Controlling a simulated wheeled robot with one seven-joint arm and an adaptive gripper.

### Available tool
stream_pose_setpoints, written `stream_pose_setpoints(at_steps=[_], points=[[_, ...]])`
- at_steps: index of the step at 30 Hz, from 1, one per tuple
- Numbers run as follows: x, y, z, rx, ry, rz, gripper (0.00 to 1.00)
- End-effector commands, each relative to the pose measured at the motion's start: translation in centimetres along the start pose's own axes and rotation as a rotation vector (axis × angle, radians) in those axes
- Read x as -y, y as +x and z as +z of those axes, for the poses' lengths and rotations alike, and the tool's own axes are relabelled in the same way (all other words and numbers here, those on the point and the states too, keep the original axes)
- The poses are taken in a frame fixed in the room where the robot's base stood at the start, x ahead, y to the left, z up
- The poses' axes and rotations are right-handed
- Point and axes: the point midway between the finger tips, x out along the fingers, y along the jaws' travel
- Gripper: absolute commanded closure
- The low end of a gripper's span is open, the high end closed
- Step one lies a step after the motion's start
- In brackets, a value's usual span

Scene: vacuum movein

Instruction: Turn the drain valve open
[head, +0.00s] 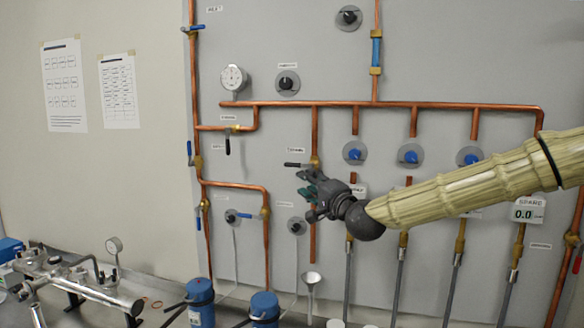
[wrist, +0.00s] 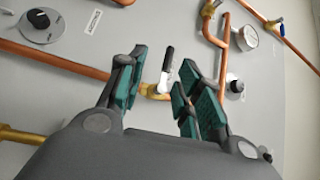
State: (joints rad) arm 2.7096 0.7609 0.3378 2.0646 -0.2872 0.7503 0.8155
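A small valve with a black lever (head: 295,164) sits on a vertical copper pipe, under a label (head: 295,150) too small to read; I take it for the drain valve. Its lever points left, across the pipe. My gripper (head: 306,184) is just below and in front of it in the head view. In the wrist view the black lever (wrist: 168,58) and brass valve body (wrist: 156,91) show between the spread green-padded fingers of my gripper (wrist: 160,90). The fingers are open and empty. I cannot tell how far the lever is from them.
A horizontal copper pipe (head: 420,105) runs above. Another black-lever valve (head: 228,143) is to the left. A black knob (head: 296,226) is below my gripper. Blue knobs (head: 355,152) are to the right. A funnel (head: 311,280) and blue canisters (head: 265,306) stand lower down.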

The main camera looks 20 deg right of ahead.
Motion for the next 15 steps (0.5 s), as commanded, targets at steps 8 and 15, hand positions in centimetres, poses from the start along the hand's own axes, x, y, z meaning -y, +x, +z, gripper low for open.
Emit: stream_pose_setpoints(at_steps=[8,15], points=[[1.8,1.1,-0.8,-0.010,0.015,-0.025,0.65],[1.9,3.9,-0.8,-0.009,0.013,-0.025,0.65]])
